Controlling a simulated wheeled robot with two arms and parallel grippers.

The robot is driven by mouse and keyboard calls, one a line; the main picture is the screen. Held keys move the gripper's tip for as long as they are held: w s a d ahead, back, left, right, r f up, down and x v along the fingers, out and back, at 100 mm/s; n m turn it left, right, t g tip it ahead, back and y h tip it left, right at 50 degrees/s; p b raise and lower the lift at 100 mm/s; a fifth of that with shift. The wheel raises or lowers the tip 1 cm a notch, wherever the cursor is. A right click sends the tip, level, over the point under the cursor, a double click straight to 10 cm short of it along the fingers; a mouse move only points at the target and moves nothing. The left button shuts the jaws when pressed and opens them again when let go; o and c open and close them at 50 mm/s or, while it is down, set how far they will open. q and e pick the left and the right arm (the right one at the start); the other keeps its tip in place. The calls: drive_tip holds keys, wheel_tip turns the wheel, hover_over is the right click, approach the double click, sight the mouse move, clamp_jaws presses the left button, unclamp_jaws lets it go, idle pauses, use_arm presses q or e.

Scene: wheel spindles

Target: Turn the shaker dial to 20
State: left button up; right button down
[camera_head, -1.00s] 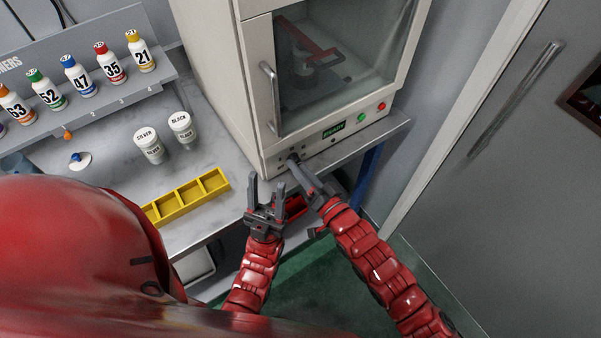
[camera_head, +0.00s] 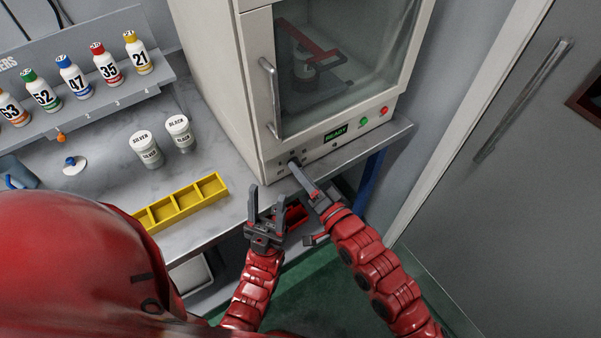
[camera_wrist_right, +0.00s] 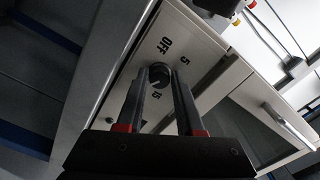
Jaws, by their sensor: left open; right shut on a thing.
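The shaker (camera_head: 225,85) is a pale cabinet with a glass door. Its front strip has a small dark dial near the left end, mostly covered by my right gripper (camera_head: 294,164) in the head view. In the right wrist view, the round black dial (camera_wrist_right: 158,70) sits between the fingertips of my right gripper (camera_wrist_right: 160,80), which is shut on it. The labels OFF, 5 and 15 show around the dial; no 20 is visible, and I cannot read the dial's setting. My left gripper (camera_head: 266,208) is open and empty, below the shaker's front left corner.
The shaker's green display (camera_head: 335,134) reads READY, with green and red buttons to its right. A yellow tray (camera_head: 182,208) and the SILVER (camera_head: 146,150) and BLACK (camera_head: 180,133) containers stand on the bench. Numbered bottles line a rack. A red bin is below.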

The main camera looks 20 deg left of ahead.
drive_tip(key=c, duration=0.6)
unclamp_jaws()
drive_tip(key=shift+o, duration=0.2)
drive_tip(key=shift+s+d, duration=0.2)
drive_tip(key=shift+d, duration=0.2)
drive_tip(key=p+v, duration=0.6)
drive_tip(key=v, duration=1)
drive_tip(key=shift+s, duration=0.2)
